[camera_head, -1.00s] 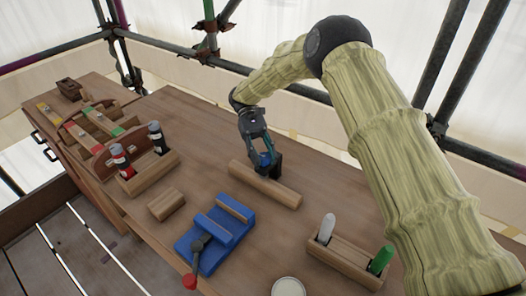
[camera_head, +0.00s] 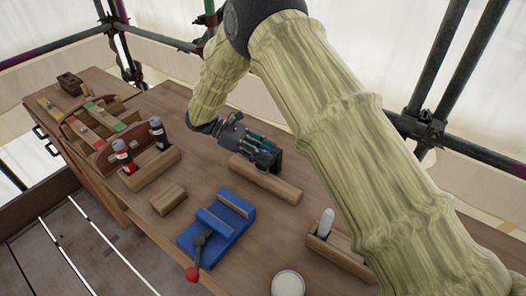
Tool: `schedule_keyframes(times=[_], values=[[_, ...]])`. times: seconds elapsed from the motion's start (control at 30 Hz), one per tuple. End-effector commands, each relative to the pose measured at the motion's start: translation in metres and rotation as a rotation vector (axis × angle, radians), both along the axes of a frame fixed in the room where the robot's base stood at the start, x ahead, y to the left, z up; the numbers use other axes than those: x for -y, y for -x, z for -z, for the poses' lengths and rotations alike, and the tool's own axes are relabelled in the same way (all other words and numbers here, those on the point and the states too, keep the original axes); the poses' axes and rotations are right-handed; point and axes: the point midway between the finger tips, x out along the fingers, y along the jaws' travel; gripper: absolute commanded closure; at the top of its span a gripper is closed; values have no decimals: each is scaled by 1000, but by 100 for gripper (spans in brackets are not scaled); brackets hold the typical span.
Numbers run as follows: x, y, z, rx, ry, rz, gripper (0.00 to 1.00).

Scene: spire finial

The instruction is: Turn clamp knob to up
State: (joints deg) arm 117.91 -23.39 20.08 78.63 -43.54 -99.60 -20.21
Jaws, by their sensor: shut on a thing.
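A dark clamp (camera_head: 277,162) stands on a long wooden block (camera_head: 283,187) in the middle of the bench. My gripper (camera_head: 266,152) reaches in from the left, lying nearly flat, with its fingertips at the clamp. It is shut on the clamp knob, which the fingers mostly hide. Which way the knob points cannot be told from this view.
A blue vise (camera_head: 217,226) with a red-ended lever (camera_head: 192,273) stands in front. A small wooden block (camera_head: 168,198) lies left of it. A bottle rack (camera_head: 150,170) stands further left, a wooden holder (camera_head: 338,254) at right, and a round pale container (camera_head: 288,284) at the front edge.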

Motion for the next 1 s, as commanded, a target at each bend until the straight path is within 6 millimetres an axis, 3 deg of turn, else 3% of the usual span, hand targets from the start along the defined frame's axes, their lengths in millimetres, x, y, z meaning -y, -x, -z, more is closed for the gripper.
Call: schedule_keyframes(times=[0.37, 0.93, 0.97, 1.0], values=[[2, 0, 1, 1, 1, -165, 88], [2, 0, 1, 1, 1, -192, 88], [2, -1, 1, 1, 1, -192, 59], [2, 0, 1, 1, 1, -192, 52]])
